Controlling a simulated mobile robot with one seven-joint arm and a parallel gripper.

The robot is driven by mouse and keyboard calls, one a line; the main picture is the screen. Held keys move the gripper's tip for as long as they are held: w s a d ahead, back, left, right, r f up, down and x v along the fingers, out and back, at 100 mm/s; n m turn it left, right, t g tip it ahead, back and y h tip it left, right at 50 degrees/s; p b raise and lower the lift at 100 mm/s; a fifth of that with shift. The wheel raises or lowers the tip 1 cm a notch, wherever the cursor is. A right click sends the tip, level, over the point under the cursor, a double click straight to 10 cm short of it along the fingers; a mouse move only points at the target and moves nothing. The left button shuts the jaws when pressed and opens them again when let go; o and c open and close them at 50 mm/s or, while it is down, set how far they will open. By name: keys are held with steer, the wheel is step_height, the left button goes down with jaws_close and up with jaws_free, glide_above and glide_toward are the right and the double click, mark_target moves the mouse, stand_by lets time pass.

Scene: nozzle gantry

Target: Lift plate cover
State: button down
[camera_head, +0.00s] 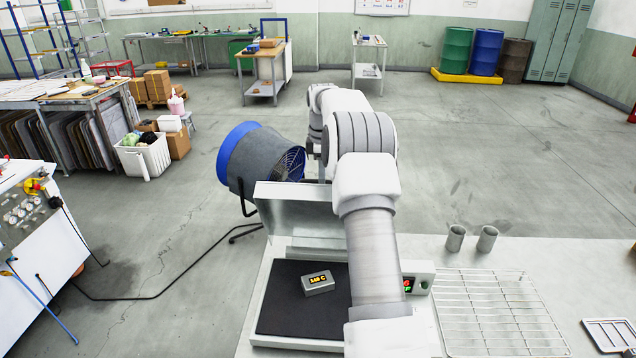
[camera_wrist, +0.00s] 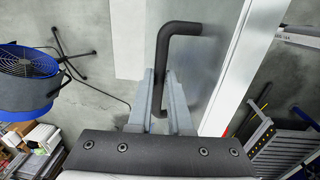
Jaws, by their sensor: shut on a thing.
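The plate cover (camera_head: 300,211) is a pale grey metal panel that stands raised at the back of the hot plate, in the head view. The dark plate surface (camera_head: 281,313) lies uncovered in front of it. A small metal block (camera_head: 319,287) with a lit display sits on that surface. In the wrist view, my gripper (camera_wrist: 162,88) has its two grey fingers closed around a black bent bar handle (camera_wrist: 163,52). In the head view my arm hides the gripper, the handle and the right part of the cover.
A blue drum fan (camera_head: 246,160) stands on the floor behind the cover. On the bench to the right are two metal cups (camera_head: 455,238), a wire rack (camera_head: 497,312) and a small tray (camera_head: 612,334). A red-lit controller (camera_head: 417,280) sits right of the plate. The floor beyond is mostly clear.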

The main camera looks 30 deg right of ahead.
steer(key=shift+w+d+f, duration=0.1)
steer(key=shift+w+d, duration=0.35)
steer(key=shift+w, duration=0.2)
steer(key=shift+w+d+f, duration=0.1)
steer(key=shift+w+d, duration=0.35)
steer(key=shift+w, duration=0.15)
steer(key=c, duration=0.8)
jaws_free()
steer(key=shift+w, duration=0.15)
steer(key=shift+c, duration=0.2)
steer(key=shift+r, duration=0.15)
step_height(320, 180, up, 7)
steer(key=shift+s+r, duration=0.2)
steer(key=shift+s, duration=0.05)
steer(key=shift+a, duration=0.15)
